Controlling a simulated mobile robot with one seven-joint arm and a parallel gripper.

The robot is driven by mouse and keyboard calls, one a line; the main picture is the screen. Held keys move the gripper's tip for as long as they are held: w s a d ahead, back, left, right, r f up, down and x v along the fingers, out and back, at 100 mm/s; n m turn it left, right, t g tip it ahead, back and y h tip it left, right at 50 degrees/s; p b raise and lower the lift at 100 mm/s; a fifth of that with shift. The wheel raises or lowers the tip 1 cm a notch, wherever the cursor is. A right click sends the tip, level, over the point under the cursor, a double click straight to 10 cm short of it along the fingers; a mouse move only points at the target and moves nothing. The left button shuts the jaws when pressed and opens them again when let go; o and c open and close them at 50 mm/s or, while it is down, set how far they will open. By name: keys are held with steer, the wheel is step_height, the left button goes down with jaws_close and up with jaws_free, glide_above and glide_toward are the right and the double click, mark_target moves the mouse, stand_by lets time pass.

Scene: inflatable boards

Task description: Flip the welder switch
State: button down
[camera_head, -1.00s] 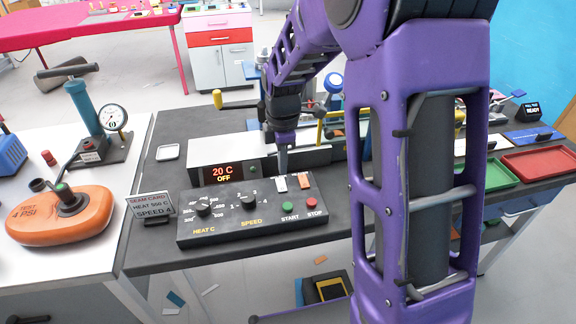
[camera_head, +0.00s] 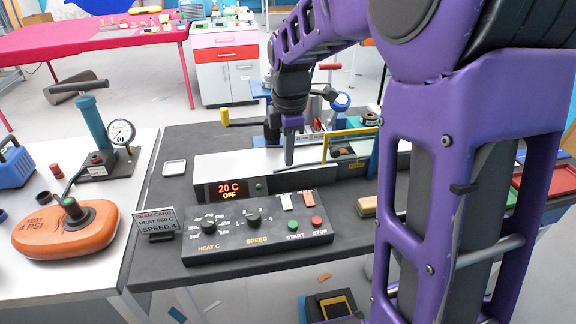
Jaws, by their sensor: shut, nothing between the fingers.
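The welder's control box (camera_head: 255,227) is dark and sits on the dark bench. It carries HEAT C and SPEED knobs, a green START button (camera_head: 293,225) and a red STOP button (camera_head: 317,222). Two rocker switches stand at its back right: a white one (camera_head: 286,202) and an orange one (camera_head: 310,200). Their small labels are too small to read. The red display (camera_head: 228,190) behind reads "20 C OFF". My gripper (camera_head: 289,162) is shut and empty, pointing down behind and above the white switch, apart from it.
A card (camera_head: 157,222) reading heat 550 C, speed 4 stands left of the box. An orange inflatable piece (camera_head: 65,232) lies on the left table with a pump and gauge (camera_head: 121,132). A yellow-handled rail stands behind right. My arm hides the bench's right part.

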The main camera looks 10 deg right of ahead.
mark_target(286, 198)
steer(key=shift+w+b, duration=0.45)
steer(key=shift+b, duration=0.2)
steer(key=shift+f, duration=0.1)
steer(key=f+b, duration=0.1)
steer(key=f, duration=0.3)
steer(key=w+f+b, duration=0.1)
steer(key=f, duration=0.4)
steer(key=w+f+b, duration=0.1)
steer(key=f, duration=0.3)
steer(key=shift+f, duration=0.4)
steer(key=shift+r+p, duration=0.15)
steer(key=shift+p, duration=0.35)
